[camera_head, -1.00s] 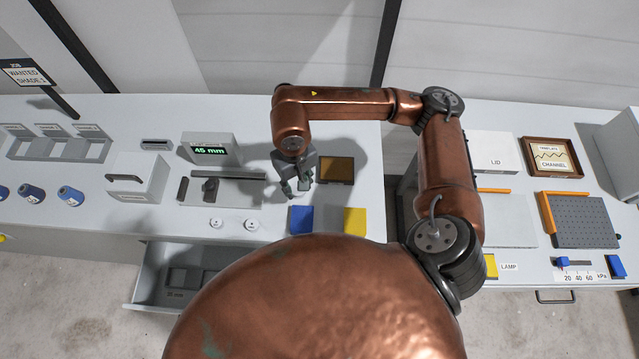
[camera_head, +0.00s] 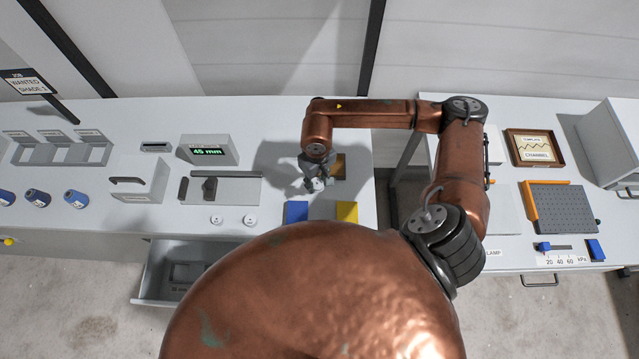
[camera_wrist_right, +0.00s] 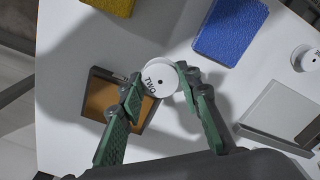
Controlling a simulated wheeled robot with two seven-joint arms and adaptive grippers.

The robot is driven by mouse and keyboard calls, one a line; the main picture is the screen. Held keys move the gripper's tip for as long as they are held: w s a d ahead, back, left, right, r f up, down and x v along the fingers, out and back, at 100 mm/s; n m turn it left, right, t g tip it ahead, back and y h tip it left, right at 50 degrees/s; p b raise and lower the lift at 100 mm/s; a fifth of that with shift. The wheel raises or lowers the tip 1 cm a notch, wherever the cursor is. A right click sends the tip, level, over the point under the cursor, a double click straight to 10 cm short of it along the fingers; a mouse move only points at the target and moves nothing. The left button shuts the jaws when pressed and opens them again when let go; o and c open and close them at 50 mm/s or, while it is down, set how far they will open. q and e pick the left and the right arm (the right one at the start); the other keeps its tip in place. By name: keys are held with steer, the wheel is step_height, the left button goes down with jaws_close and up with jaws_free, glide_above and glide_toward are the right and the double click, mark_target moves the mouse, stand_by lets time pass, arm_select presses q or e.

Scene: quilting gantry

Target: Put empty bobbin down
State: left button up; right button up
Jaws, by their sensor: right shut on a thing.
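My right gripper (camera_head: 319,184) is shut on a white round bobbin marked TWO. In the right wrist view the bobbin (camera_wrist_right: 160,78) sits between the green fingertips with its flat face toward the camera. It is held near the small brown-floored, dark-rimmed tray (camera_head: 341,168). I cannot tell the bobbin's exact height above the table. My left gripper is not in view.
A blue pad (camera_head: 296,211) and a yellow pad (camera_head: 347,211) lie at the table's front edge. Two white bobbins (camera_head: 216,219) (camera_head: 250,220) lie to the left, before a grey fixture (camera_head: 235,190). An open drawer (camera_head: 150,270) juts out below. A gap separates the right table.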

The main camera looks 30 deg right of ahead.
mark_target(320, 182)
steer(key=shift+d+f, duration=0.15)
steer(key=shift+d, duration=0.05)
steer(key=f, duration=0.1)
steer(key=f+p, duration=0.1)
steer(key=f, duration=0.1)
steer(key=shift+d+p, duration=0.25)
steer(key=shift+p, duration=0.05)
steer(key=shift+f, duration=0.55)
steer(key=o, duration=0.7)
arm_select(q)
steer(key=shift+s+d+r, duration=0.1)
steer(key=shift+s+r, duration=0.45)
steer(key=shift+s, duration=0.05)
arm_select(e)
steer(key=shift+o, duration=0.8)
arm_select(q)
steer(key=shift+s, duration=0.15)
